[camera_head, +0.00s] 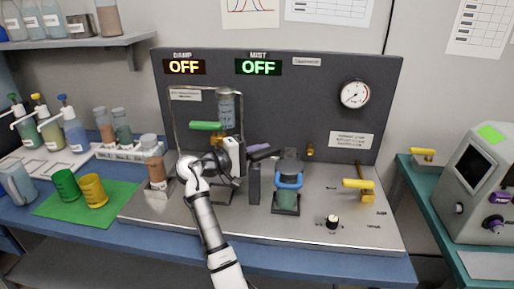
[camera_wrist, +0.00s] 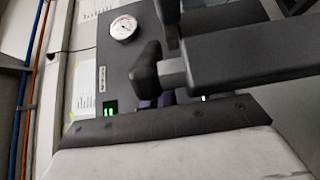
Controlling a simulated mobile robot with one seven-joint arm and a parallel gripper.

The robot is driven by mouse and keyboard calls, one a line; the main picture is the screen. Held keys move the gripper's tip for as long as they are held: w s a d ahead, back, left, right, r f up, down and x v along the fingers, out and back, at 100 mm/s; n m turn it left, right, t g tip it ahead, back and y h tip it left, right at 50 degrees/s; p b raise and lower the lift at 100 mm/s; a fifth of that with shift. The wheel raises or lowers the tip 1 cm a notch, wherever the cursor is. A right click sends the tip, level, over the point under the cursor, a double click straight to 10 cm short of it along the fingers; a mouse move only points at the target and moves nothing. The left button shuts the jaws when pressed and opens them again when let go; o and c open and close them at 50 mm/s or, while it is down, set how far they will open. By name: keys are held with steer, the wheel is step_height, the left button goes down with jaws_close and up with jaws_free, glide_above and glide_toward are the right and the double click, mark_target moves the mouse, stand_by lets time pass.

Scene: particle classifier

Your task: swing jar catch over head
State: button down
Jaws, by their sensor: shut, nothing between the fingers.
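The jar (camera_head: 287,200) stands upright on the steel deck, with a blue collar (camera_head: 289,181) around it and a dark cap above. A purple handle (camera_head: 258,148), possibly the catch, sticks out to the left of the jar, by a dark upright post (camera_head: 254,183). In the wrist view a purple part (camera_wrist: 150,103) shows behind the dark fingers. My gripper (camera_head: 241,168) is shut and empty, left of the post and jar. Its fingers (camera_wrist: 160,72) also show in the wrist view. I cannot tell whether they touch the handle. My wrist hides part of the apparatus behind it.
A glass vessel (camera_head: 227,108) and a green handle (camera_head: 206,126) stand behind my wrist. A capped bottle (camera_head: 154,165) is close on the left. A yellow valve handle (camera_head: 357,184) and black knob (camera_head: 332,222) are on the right. The deck's front right is fairly clear.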

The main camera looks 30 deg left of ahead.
steer(key=shift+d+m+g+h, duration=0.25)
steer(key=shift+m+g+h, duration=0.3)
steer(key=shift+h, duration=0.25)
stand_by(0.9)
steer(key=b+v, duration=0.3)
steer(key=v, duration=1.1)
